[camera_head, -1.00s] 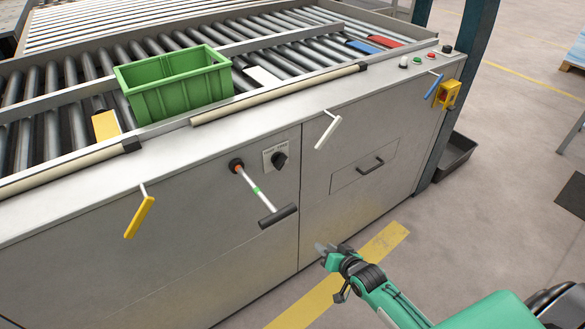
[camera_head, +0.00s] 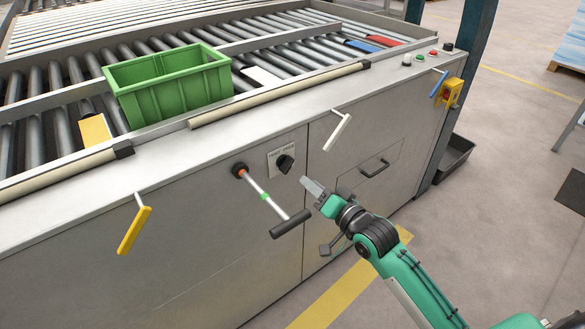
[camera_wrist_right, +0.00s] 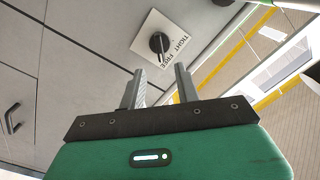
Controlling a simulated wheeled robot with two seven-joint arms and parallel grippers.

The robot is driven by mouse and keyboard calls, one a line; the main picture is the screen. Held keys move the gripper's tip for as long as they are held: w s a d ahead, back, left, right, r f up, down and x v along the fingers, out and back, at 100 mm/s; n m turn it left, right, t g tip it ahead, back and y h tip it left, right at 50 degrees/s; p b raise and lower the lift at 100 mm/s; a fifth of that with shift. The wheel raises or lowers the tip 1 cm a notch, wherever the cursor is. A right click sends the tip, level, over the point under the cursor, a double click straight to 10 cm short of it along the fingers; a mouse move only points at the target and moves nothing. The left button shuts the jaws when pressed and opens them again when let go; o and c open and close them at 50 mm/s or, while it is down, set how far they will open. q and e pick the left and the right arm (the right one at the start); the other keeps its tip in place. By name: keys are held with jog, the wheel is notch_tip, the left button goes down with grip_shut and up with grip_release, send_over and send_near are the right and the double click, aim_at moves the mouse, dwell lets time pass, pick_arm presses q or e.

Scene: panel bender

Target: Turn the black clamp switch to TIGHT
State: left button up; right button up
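The black clamp switch (camera_head: 285,163) is a round knob on a pale label plate (camera_head: 274,166) on the machine's front panel. In the right wrist view the knob (camera_wrist_right: 159,43) lies beyond my fingertips, and its plate (camera_wrist_right: 148,28) reads TIGHT and FREE. The knob's bar looks closer to FREE in that view, but I cannot be sure. My right gripper (camera_head: 308,186) is just right of and below the switch, apart from it. In the wrist view its two fingers (camera_wrist_right: 160,80) are spread with nothing between them. My left gripper is not in view.
A T-handle lever (camera_head: 290,224) sticks out left of my right gripper. A white handle (camera_head: 336,131) hangs above it, and a yellow handle (camera_head: 133,230) is far left. A drawer pull (camera_head: 375,167) is to the right. A green crate (camera_head: 175,88) stands on the rollers.

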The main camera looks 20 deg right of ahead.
aim_at(291, 167)
jog(key=x, duration=0.8)
jog(key=shift+w+a+f, duration=0.1)
jog(key=shift+w+a, duration=0.05)
jog(key=shift+w, duration=0.2)
grip_shut()
